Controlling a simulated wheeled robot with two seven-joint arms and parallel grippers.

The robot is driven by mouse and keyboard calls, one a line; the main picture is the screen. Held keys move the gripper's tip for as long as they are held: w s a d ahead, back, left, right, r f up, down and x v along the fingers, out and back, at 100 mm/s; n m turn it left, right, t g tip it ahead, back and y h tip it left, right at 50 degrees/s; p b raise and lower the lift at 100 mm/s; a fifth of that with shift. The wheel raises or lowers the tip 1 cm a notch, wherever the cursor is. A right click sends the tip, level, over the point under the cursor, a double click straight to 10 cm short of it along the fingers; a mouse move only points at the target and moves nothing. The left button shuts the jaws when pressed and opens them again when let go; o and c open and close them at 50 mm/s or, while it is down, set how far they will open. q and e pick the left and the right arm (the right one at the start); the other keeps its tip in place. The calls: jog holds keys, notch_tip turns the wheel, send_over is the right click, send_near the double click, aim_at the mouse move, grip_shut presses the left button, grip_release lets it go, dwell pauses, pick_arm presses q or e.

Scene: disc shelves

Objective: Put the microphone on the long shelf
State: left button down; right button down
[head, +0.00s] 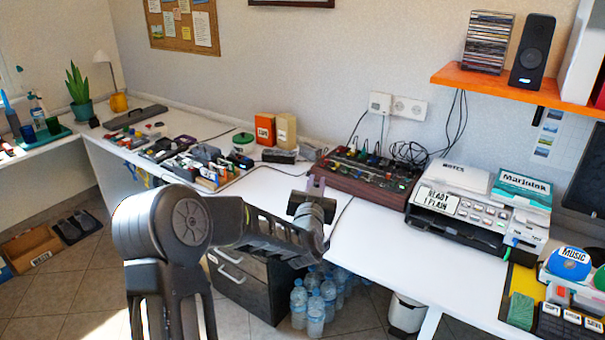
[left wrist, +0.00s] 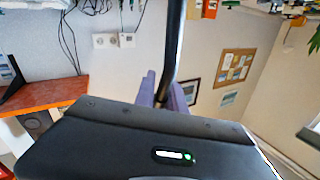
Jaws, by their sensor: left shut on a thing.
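In the head view I cannot make the microphone out. The long orange shelf (head: 450,76) is on the wall at upper right, well apart from the gripper. It also shows in the left wrist view (left wrist: 50,122). My right gripper is not in view.
On the shelf stand a stack of discs (head: 487,42), a black speaker (head: 532,52) and white binders (head: 578,50). A bare strip shows along its front. Below are a printer (head: 475,215), a mixer (head: 368,172) and wall sockets with cables (head: 408,108).

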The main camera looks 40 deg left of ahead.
pick_arm(q)
jog(key=s+d+f+m+h, duration=0.1)
jog(key=s+d+f+h, duration=0.1)
jog(key=d, duration=0.6)
jog(key=s+d+f+m+t+h, duration=0.1)
jog(key=d+f+m+h, duration=0.1)
jog(key=d+f, duration=0.3)
jog(key=s+d+f+m+t+h, duration=0.1)
jog(key=s+d+f+m+h, duration=0.1)
jog(key=d, duration=1)
jog(key=shift+s+d+f+h, duration=0.3)
jog(key=shift+f+h, duration=0.45)
jog(key=shift+h, duration=0.45)
jog(key=shift+a, duration=0.1)
